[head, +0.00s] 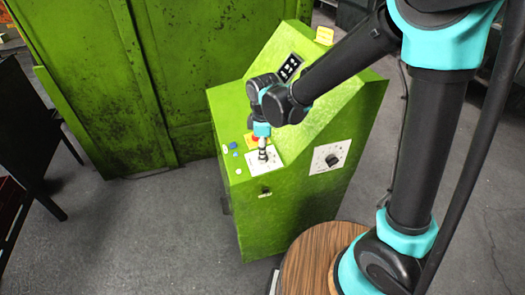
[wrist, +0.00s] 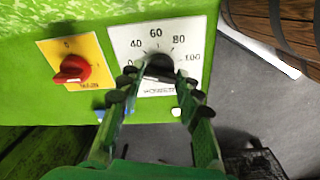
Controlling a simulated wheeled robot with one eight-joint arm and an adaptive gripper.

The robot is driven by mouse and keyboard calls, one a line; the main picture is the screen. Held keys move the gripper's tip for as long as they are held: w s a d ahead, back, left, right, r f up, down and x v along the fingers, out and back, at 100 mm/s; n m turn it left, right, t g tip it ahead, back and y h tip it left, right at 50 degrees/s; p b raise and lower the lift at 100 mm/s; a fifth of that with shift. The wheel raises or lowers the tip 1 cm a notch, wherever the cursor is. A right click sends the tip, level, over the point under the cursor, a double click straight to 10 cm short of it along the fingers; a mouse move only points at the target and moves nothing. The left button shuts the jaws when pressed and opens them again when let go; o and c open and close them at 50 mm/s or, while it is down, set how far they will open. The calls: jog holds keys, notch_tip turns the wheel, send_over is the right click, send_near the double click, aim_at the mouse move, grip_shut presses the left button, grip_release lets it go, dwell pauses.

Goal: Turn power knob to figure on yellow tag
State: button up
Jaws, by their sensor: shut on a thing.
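The power knob (wrist: 160,61) is black and sits on a white dial plate (wrist: 196,33) with the figures 40, 60, 80 and 100 visible. The lower figures and the knob's pointer are hidden by my fingers. My gripper (wrist: 156,76) is shut on the knob, one finger on each side. In the head view my gripper (head: 263,155) points down onto the white plate on the console's sloped panel and hides the knob. A yellow tag (head: 324,36) stands on top of the console; its figure is too small to read.
A red switch (wrist: 72,69) on a yellow plate (wrist: 92,50) sits close left of the dial in the wrist view. Blue and white buttons lie near it on the green console (head: 300,205). Another black knob (head: 332,160) is on a white plate to the right.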

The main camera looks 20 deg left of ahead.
jog(key=m+t, duration=0.1)
jog(key=m, duration=0.6)
jog(key=shift+s, duration=0.15)
jog(key=m, duration=0.3)
jog(key=m+t, duration=0.1)
jog(key=m, duration=0.2)
jog(key=shift+a+m+h, duration=0.15)
jog(key=shift+m+h, duration=0.25)
jog(key=o, duration=1.2)
jog(key=shift+c, duration=0.2)
jog(key=shift+s, duration=0.1)
jog(key=v, duration=1.1)
jog(key=shift+r, duration=0.45)
